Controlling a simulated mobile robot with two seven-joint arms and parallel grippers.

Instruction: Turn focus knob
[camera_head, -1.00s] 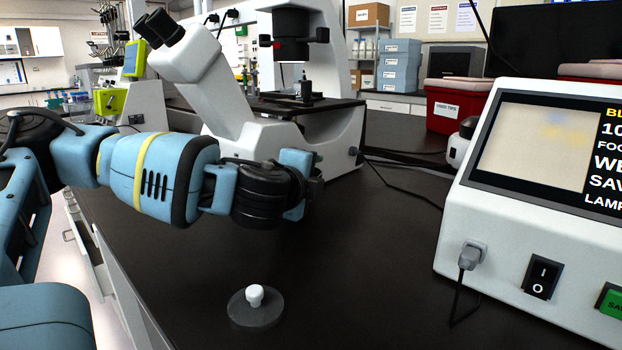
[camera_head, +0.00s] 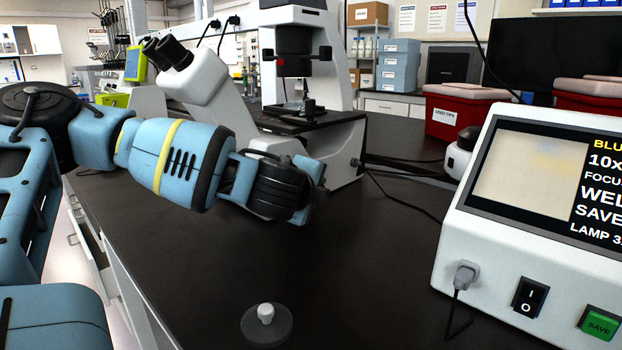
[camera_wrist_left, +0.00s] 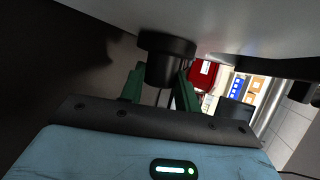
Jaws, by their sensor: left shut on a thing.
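The white microscope (camera_head: 205,85) stands on the dark bench, its base side facing my left arm. In the left wrist view the black round focus knob (camera_wrist_left: 167,48) sticks out of the pale microscope body (camera_wrist_left: 235,18). My left gripper (camera_wrist_left: 160,82) is shut on the knob, with one green finger on each side of it. In the head view the fingers and the knob are hidden behind my black wrist. The control box screen (camera_head: 525,180) shows a pale blurry picture beside text cut off at the edge. My right gripper is not in view.
A small white knob on a grey disc (camera_head: 267,325) sits at the bench front. The control box (camera_head: 485,240) stands at right, with a cable (camera_head: 400,200) trailing toward the microscope. A red bin (camera_head: 455,120) is behind. The middle bench is clear.

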